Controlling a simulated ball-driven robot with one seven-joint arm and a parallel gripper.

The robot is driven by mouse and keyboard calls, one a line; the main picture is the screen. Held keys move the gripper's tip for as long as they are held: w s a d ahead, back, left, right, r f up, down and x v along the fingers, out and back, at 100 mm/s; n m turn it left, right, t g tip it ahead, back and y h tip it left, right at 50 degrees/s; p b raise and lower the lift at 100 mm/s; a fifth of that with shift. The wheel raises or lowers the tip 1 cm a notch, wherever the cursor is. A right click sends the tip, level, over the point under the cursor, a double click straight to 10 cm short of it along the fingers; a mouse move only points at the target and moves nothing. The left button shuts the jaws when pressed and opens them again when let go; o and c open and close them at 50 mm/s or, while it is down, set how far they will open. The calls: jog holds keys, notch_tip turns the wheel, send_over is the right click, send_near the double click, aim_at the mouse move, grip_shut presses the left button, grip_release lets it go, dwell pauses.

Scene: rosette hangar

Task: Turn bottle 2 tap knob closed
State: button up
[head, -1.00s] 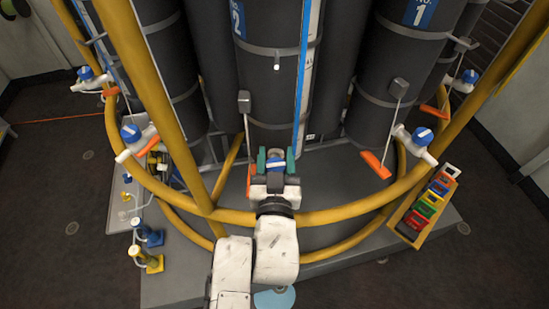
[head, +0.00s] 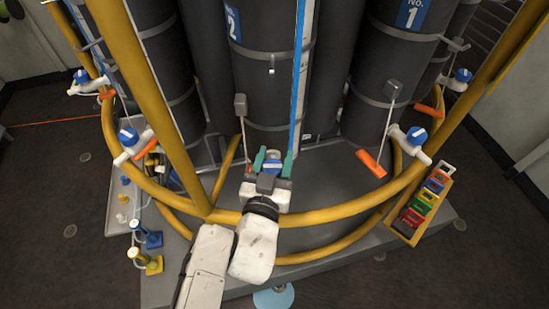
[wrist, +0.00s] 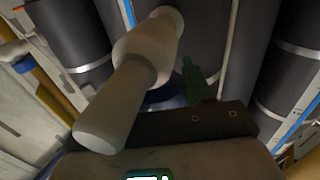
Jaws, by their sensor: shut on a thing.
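Bottle 2 (head: 262,85) is the dark cylinder with the blue No. 2 label, at the middle of the head view. Its tap has a blue knob (head: 271,166) with a pale stripe, at the bottle's foot. My gripper (head: 273,163) is shut on this knob, with one teal finger on each side. In the wrist view the white tap body (wrist: 128,85) crosses in front, and the blue knob (wrist: 170,99) shows only partly behind it. A green finger (wrist: 196,80) stands beside the knob. The other finger is hidden there.
A yellow rail (head: 318,214) curves around the bottles, close to my wrist. Other blue-knobbed taps sit at left (head: 130,140) and right (head: 415,138). A yellow rack of coloured tags (head: 425,205) hangs at right. Bottle 1 (head: 400,65) stands to the right.

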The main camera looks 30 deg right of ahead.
jog(key=o, duration=1)
jog(key=shift+f, duration=0.1)
jog(key=shift+c, duration=0.2)
jog(key=shift+a, duration=0.1)
jog(key=p+v, duration=0.2)
jog(key=v, duration=0.8)
jog(key=shift+s+a, duration=0.2)
jog(key=shift+s, duration=0.1)
jog(key=s+d+f+n+g+y+b, duration=0.1)
jog(key=s+f+n+y, duration=0.4)
jog(key=f, duration=0.4)
jog(key=s+d+f+n+g+y+b, duration=0.1)
jog(key=s+f+n+y, duration=0.1)
jog(key=s+f+y, duration=0.5)
jog(key=s+d+f+n+g+b, duration=0.1)
jog(key=s+d+g, duration=0.2)
jog(key=d+g, duration=0.6)
jog(key=d, duration=0.3)
jog(key=shift+s+f+g+y+b, duration=0.3)
jog(key=shift+s+f+g+b, duration=0.05)
jog(key=shift+f+g+b, duration=0.05)
